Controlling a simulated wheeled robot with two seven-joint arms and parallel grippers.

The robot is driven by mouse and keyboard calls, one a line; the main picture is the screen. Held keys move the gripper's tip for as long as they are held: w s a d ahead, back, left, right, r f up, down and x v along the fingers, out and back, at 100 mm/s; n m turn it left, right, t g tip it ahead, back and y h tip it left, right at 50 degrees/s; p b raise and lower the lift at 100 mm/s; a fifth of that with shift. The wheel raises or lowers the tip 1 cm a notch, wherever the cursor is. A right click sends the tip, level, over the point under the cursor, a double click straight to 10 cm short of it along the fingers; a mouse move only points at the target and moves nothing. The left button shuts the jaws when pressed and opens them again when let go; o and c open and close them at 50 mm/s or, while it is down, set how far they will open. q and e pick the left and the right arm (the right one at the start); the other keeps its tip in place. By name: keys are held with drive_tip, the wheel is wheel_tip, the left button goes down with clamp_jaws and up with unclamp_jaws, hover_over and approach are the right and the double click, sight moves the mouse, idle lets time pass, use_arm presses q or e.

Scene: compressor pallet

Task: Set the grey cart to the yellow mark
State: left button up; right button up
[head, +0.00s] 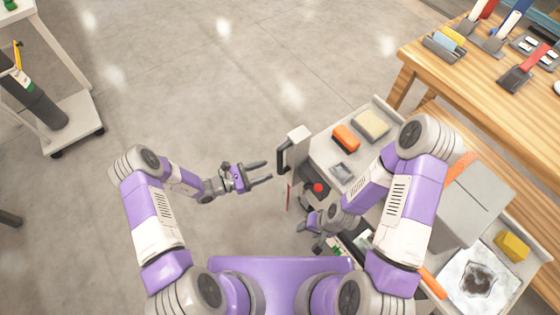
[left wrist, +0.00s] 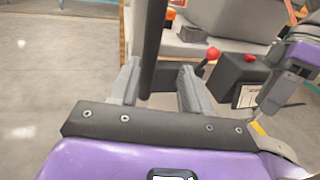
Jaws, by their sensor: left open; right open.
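The grey cart (head: 322,150) stands right of centre in the head view, with a light grey top and a dark upright handle (head: 283,157) at its left end. My left gripper (head: 262,172) is open and empty just left of this handle, its fingers pointing at it. In the left wrist view a dark upright bar (left wrist: 152,45) shows between the open fingers (left wrist: 155,88); I cannot tell whether they touch it. My right gripper (head: 308,222) is open beside the cart's near side, partly hidden by its arm. I see no yellow floor mark.
An orange block (head: 346,138), a beige block (head: 371,125) and a red button (head: 318,187) are at the cart. A wooden table (head: 440,75) with tools stands at the upper right. A white wheeled stand (head: 75,120) is at the left. Bare concrete floor (head: 200,90) lies between.

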sight(280, 161)
use_arm(q)
drive_tip(key=shift+n+t, duration=0.3)
drive_tip(key=shift+t, duration=0.2)
drive_tip(key=x, duration=0.3)
drive_tip(key=w+b+x, duration=0.1)
drive_tip(key=x, duration=0.3)
drive_tip(key=shift+w+r+b, duration=0.1)
drive_tip(key=shift+r+b, duration=0.1)
drive_tip(key=shift+b, duration=0.1)
clamp_jaws()
